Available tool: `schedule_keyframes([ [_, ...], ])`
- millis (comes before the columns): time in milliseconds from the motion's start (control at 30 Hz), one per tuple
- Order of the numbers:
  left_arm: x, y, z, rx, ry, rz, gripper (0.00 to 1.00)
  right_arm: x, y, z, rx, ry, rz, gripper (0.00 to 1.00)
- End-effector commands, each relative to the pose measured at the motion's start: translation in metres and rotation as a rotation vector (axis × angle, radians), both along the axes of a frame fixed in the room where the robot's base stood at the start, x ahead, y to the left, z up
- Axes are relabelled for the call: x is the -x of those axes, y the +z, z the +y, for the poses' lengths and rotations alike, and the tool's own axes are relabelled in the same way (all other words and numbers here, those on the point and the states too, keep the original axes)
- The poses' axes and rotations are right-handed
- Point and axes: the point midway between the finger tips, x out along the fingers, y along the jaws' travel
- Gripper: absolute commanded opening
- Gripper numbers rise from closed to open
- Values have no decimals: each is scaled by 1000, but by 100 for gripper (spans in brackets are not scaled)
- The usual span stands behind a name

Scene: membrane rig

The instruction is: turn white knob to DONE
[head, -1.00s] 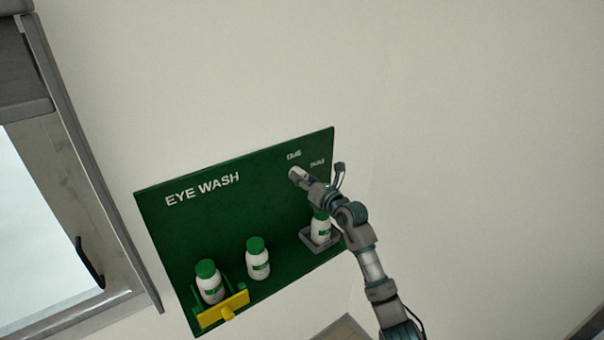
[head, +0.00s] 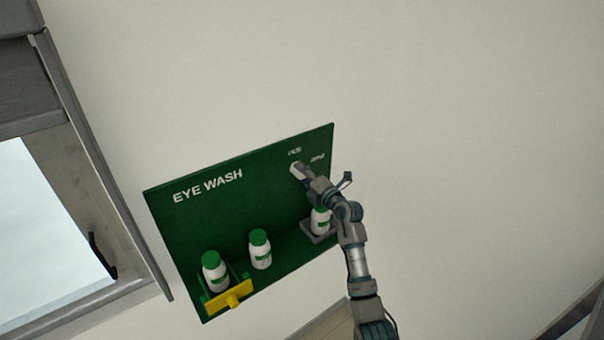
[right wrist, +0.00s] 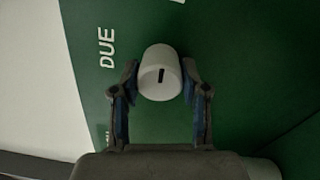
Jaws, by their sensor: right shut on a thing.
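The white knob (head: 297,169) sits on the green EYE WASH board (head: 215,215), just below the DUE label (head: 295,152) and left of the DONE label (head: 317,158). My right gripper (head: 304,174) is at the knob. In the right wrist view the knob (right wrist: 160,72) is between the two fingertips (right wrist: 160,80), which are shut on it. A short black mark shows on its face, close to upright in that view. The DUE label (right wrist: 106,48) is left of it there. My left gripper is not in view.
White bottles with green caps stand along the board's lower part: one in a green holder behind a yellow bar (head: 228,295), one in the middle (head: 260,249), and one in a grey tray (head: 316,236) close to my right arm. A window (head: 50,235) is at the left.

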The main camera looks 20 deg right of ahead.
Motion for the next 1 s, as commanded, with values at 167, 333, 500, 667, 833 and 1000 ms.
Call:
schedule_keyframes([
  [167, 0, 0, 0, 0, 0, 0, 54, 0, 1, -2, -70, -3, 22, 10],
  [333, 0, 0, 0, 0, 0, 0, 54, 0, 0, -2, -102, -4, 36, 10],
  [500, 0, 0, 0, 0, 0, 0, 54, 0, 0, -2, -112, -3, 40, 10],
  [667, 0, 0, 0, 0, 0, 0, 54, 0, 0, -2, -113, -3, 41, 10],
  [833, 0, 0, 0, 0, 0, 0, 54, 0, -1, -2, -113, -3, 41, 50],
  [1000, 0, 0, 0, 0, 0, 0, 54, 0, -1, -1, -112, -2, 41, 70],
])
